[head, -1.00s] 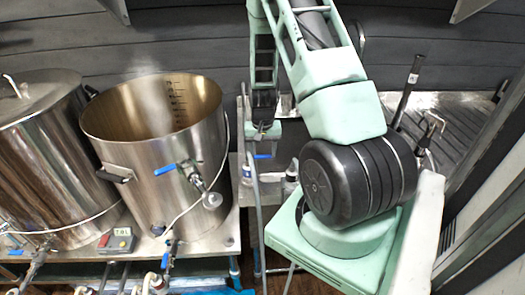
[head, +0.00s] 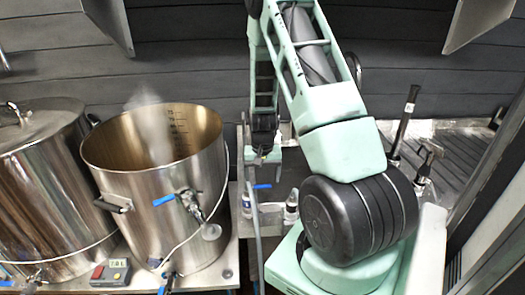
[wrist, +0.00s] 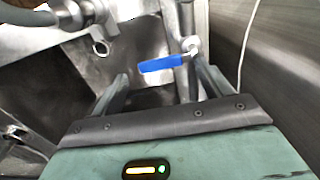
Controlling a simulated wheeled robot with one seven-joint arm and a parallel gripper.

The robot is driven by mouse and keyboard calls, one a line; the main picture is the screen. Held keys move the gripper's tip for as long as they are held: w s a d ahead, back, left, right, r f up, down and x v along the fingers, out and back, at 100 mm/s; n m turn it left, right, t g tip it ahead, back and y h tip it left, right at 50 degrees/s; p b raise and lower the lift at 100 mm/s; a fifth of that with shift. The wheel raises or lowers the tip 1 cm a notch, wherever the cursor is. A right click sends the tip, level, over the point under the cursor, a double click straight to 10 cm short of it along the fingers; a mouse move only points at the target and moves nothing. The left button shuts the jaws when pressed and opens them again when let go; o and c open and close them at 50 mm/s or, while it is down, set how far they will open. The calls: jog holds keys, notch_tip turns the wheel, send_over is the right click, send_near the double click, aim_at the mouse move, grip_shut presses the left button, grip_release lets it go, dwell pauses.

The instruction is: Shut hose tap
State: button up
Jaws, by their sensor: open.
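The tap with a blue lever (head: 262,186) sits on an upright grey hose or pipe (head: 255,215), right of the open kettle. Its lever lies across the pipe in the head view. In the wrist view the blue lever (wrist: 160,64) points left from a metal tap body (wrist: 191,46), just beyond my fingertips. My gripper (head: 264,158) hangs just above the tap in the head view. In the wrist view my gripper (wrist: 163,82) has its fingers apart with nothing held, the lever lying ahead across the gap. I cannot tell whether any finger touches it.
A steaming open steel kettle (head: 150,180) with its own blue-levered tap (head: 164,200) stands left. A lidded kettle (head: 45,190) is beside it, and a small control box (head: 111,271) sits in front. A sink with a ribbed drainer (head: 455,150) lies right. A thin cable (wrist: 247,45) hangs near the gripper.

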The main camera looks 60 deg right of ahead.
aim_at(263, 186)
notch_tip(263, 186, up, 16)
jog(key=b, duration=0.1)
jog(key=shift+f+b, duration=0.25)
jog(key=shift+b, duration=0.1)
dwell(0.4)
jog(key=a+r+n+y, duration=0.15)
jog(key=a+n, duration=0.75)
jog(key=a, duration=1.8)
jog(key=s+a+r+n, duration=0.1)
jog(key=s+a+n, duration=0.7)
jog(key=s+a, duration=0.7)
jog(key=shift+s+a+n+h, duration=0.25)
jog(key=shift+a+n+h, duration=0.15)
jog(key=shift+a+h, duration=0.05)
